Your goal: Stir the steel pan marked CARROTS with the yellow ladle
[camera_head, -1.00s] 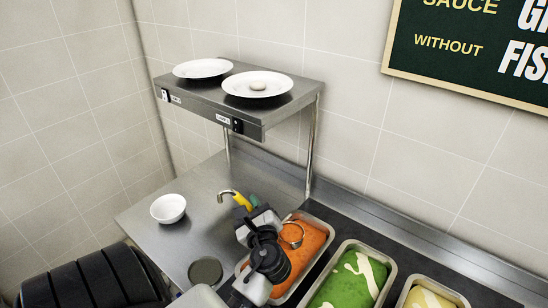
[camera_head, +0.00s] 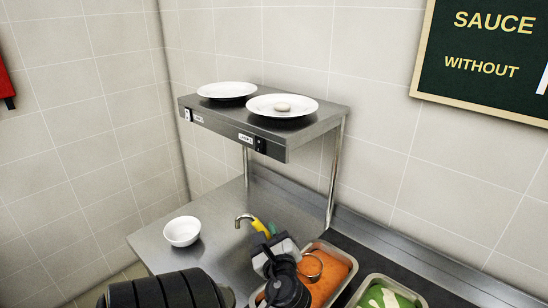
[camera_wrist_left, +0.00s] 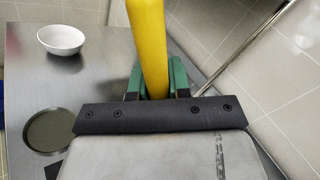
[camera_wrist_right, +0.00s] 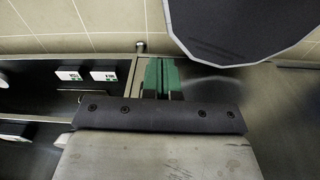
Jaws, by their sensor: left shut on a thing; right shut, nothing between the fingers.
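My left gripper (camera_head: 268,238) is shut on the yellow ladle (camera_head: 258,226), with the handle between its green fingers; the handle also fills the top middle of the left wrist view (camera_wrist_left: 148,45). The ladle's metal hook end points up and left. A steel pan (camera_head: 343,253) with orange contents sits right of the gripper; no CARROTS mark is readable. A thin metal ring (camera_head: 311,262) shows at the orange surface, perhaps the ladle's bowl rim. My left wrist hides part of the pan. My right gripper (camera_wrist_right: 162,75) is shut and empty in the right wrist view.
A pan with green and white contents (camera_head: 385,297) stands to the right. A white bowl (camera_head: 182,231) sits on the steel counter (camera_head: 215,235). A raised shelf (camera_head: 275,140) holds two white plates. A round dark dish (camera_wrist_left: 48,130) is left in the left wrist view.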

